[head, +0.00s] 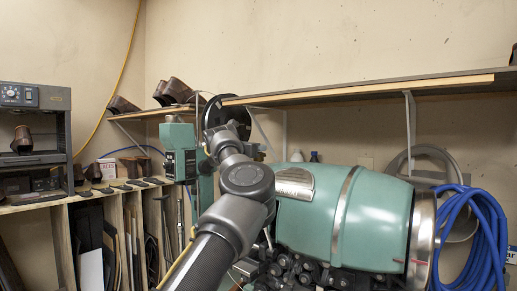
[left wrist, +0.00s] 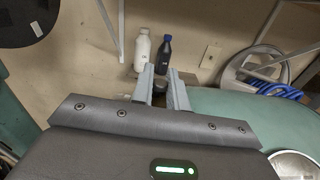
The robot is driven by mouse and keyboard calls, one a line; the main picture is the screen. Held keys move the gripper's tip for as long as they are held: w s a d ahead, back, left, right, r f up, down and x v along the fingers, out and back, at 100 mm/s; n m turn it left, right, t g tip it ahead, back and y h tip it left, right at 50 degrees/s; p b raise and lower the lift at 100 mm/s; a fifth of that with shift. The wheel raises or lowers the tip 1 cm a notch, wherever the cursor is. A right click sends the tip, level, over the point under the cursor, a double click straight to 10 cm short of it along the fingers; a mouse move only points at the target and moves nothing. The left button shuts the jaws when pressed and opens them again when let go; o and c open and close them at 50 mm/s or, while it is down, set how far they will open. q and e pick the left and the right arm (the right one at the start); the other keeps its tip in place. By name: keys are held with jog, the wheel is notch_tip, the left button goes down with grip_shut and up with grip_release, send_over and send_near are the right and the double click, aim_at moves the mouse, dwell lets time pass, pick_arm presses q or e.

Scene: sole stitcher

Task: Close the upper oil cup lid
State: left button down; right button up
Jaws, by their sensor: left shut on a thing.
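The green sole stitcher (head: 325,222) fills the right of the head view, and part of its green body (left wrist: 235,108) shows in the left wrist view. My left gripper (left wrist: 160,80) reaches over the machine with its two grey fingers close together. They are shut on a small dark round piece (left wrist: 160,89), which looks like the upper oil cup lid. The rest of the cup is hidden by the gripper, so I cannot tell the lid's angle. In the head view my left arm hides this spot. My right gripper is not in view.
A white bottle (left wrist: 142,50) and a dark blue bottle (left wrist: 164,52) stand behind the fingers. A wooden shelf (head: 360,91) runs along the wall above the machine. A blue hose coil (head: 478,235) hangs at the right. A rack (head: 45,203) stands at the left.

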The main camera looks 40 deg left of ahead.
pick_arm(q)
jog(key=shift+f+n, duration=0.15)
jog(key=shift+n, duration=0.25)
jog(key=c, duration=1.5)
grip_release()
jog(key=shift+o, duration=0.2)
jog(key=shift+s, duration=0.1)
jog(key=shift+s+f+b, duration=0.15)
jog(key=shift+s+b, duration=0.2)
jog(key=shift+b, duration=0.1)
jog(key=s+d+b, duration=0.1)
jog(key=s+b, duration=0.6)
jog(key=s, duration=0.3)
jog(key=shift+r+b, duration=0.2)
jog(key=shift+b, duration=0.1)
